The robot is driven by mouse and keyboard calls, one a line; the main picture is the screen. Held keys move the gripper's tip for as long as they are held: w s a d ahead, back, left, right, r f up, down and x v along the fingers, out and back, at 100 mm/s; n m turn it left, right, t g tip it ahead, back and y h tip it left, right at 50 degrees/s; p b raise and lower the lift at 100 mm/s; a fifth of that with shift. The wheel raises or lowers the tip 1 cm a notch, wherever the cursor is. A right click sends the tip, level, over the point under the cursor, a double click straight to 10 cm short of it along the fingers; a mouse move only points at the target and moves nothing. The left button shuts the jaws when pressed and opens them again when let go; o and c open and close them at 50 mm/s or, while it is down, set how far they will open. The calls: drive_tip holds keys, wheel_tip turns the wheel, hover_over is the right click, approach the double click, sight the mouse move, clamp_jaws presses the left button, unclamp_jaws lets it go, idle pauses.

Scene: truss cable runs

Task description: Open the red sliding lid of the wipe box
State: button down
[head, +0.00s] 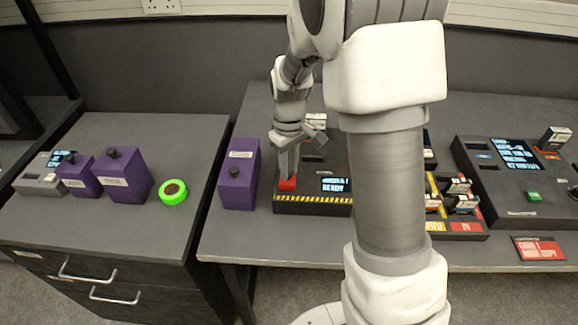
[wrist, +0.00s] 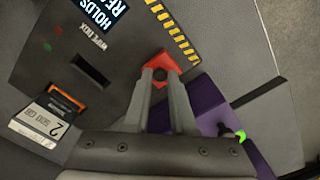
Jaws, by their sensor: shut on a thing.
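The wipe box (head: 312,208) is a dark console on the right-hand table, with a yellow-black striped front edge and a lit display reading "READY". Its red sliding lid (head: 287,184) lies near the front left corner of the top.
A purple box (head: 239,180) with a black knob stands close left of the wipe box. A dark slot (wrist: 90,69) and a cartridge marked 2 (wrist: 48,116) lie nearby on the console. A green tape roll (head: 173,192) sits on the left cabinet. My arm covers the middle.

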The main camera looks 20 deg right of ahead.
sight(308, 185)
idle(0.3)
drive_tip(key=d, duration=0.2)
drive_tip(key=s+d, duration=0.1)
drive_tip(key=d, duration=0.1)
drive_tip(key=shift+s+d, duration=0.2)
drive_tip(key=shift+d, duration=0.15)
drive_tip(key=c, duration=0.8)
unclamp_jaws()
drive_tip(key=shift+o, duration=0.2)
wheel_tip(308, 185, up, 18)
drive_tip(key=p, duration=0.2)
drive_tip(key=shift+f, duration=0.25)
